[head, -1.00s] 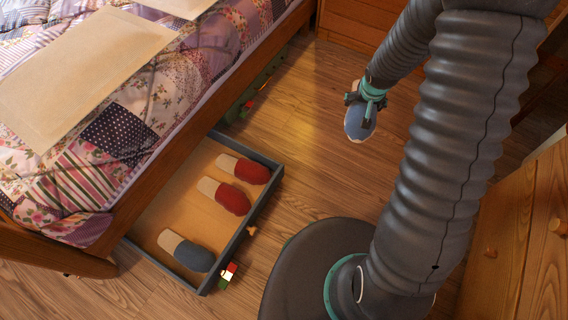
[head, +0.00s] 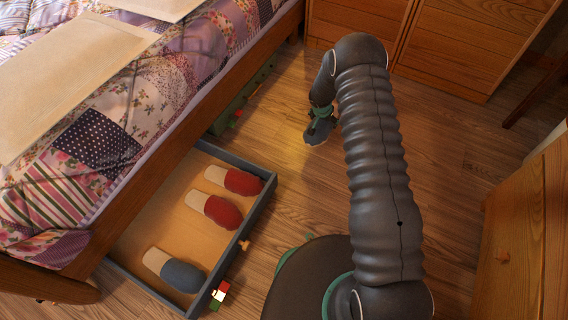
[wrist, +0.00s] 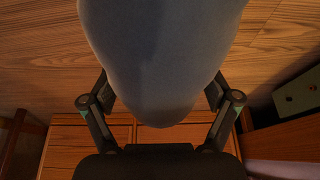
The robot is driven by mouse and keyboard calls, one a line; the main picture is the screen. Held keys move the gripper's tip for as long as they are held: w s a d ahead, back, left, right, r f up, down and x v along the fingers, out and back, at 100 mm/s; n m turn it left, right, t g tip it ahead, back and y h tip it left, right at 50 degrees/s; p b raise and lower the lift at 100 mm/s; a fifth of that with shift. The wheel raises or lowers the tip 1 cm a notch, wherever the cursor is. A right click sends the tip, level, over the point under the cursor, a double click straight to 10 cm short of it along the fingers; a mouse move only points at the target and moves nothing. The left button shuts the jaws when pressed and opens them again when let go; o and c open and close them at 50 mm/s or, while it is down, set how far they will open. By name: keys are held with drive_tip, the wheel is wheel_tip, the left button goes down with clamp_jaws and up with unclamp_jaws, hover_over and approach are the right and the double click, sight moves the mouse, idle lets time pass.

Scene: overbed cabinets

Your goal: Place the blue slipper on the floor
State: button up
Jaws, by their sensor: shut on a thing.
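My gripper (head: 321,116) is shut on a blue slipper (head: 318,133), over the wooden floor (head: 300,165) between the bed and the cabinets. In the wrist view the held slipper (wrist: 165,60) fills the upper middle, with a gripper finger (wrist: 218,92) on each side. I cannot tell whether its lower end touches the floor. A second blue slipper (head: 182,275) with a beige opening lies in the open drawer (head: 262,205) under the bed. Two red slippers (head: 240,181) (head: 222,213) lie there too.
A small multicoloured cube (head: 220,294) and an orange piece (head: 244,245) are by the drawer's outer side. A green box (head: 255,88) stands at the bed's edge. Wooden cabinets (head: 450,45) stand behind, another (head: 525,240) at right. Floor right of my arm is clear.

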hover_over(303, 125)
drive_tip(key=s, duration=0.1)
drive_tip(key=f, duration=0.6)
drive_tip(key=shift+s+a+f+b, duration=0.15)
drive_tip(key=shift+a+f+b, duration=0.15)
drive_tip(key=shift+f, duration=2.05)
drive_tip(key=shift+f+b, duration=0.15)
drive_tip(key=shift+b, duration=0.2)
drive_tip(key=o, duration=1.1)
drive_tip(key=shift+c, duration=0.2)
drive_tip(key=shift+r+p, duration=0.3)
drive_tip(key=p+v, duration=0.1)
drive_tip(key=v, duration=1)
drive_tip(key=shift+s+r, duration=0.2)
drive_tip(key=shift+r, duration=0.15)
